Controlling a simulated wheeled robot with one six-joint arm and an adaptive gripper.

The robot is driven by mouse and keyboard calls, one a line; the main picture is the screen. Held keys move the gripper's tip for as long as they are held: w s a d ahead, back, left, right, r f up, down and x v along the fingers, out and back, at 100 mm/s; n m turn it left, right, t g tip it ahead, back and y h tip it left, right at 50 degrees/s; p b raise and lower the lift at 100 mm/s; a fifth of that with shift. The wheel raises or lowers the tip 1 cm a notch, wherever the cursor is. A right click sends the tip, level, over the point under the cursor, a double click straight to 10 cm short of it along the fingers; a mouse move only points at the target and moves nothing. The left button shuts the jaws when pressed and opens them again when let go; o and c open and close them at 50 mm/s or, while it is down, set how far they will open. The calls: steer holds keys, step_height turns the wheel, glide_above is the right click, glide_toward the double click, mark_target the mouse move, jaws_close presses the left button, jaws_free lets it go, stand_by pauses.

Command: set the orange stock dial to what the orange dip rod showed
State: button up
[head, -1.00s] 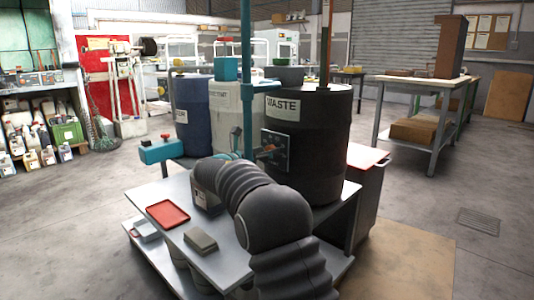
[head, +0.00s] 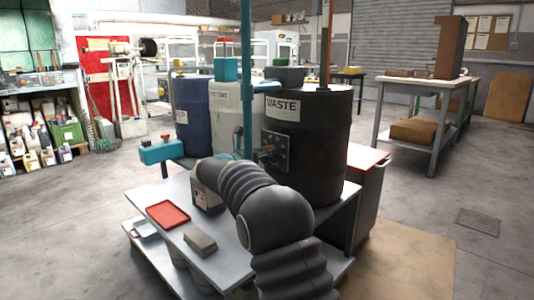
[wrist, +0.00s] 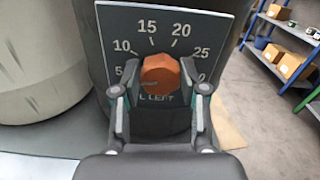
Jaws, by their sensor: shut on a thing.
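The orange stock dial (wrist: 160,74) is a round knob on a dark plate (wrist: 182,22) marked 5, 10, 15, 20, 25 and a partly hidden last number. My gripper (wrist: 158,88) is shut on the knob, one finger at each side, in the wrist view. The fingers hide the plate's lower corners, and I cannot tell which number the knob points to. In the head view the plate (head: 275,150) is on the front of the black WASTE drum (head: 322,150), with my gripper (head: 265,152) at it. An orange-brown rod (head: 325,45) stands upright above this drum.
A teal pipe (head: 246,70) rises in front of the white drum (head: 225,110), close to my gripper. A blue drum (head: 193,110) stands left. A red tray (head: 167,214) and a grey block (head: 201,242) lie on the bench. Open floor lies to the right.

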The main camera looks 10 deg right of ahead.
steer(key=shift+s+d+f+m+b, duration=0.15)
steer(key=shift+m+b, duration=0.3)
steer(key=shift+m, duration=4.75)
steer(key=shift+w+a+f+m+b, duration=0.15)
steer(key=shift+m+b, duration=0.35)
steer(key=shift+m, duration=4.7)
steer(key=shift+s+d+f+m+b, duration=0.15)
steer(key=shift+m+b, duration=0.3)
steer(key=shift+m, duration=4.75)
steer(key=o, duration=1.1)
steer(key=shift+o, duration=0.2)
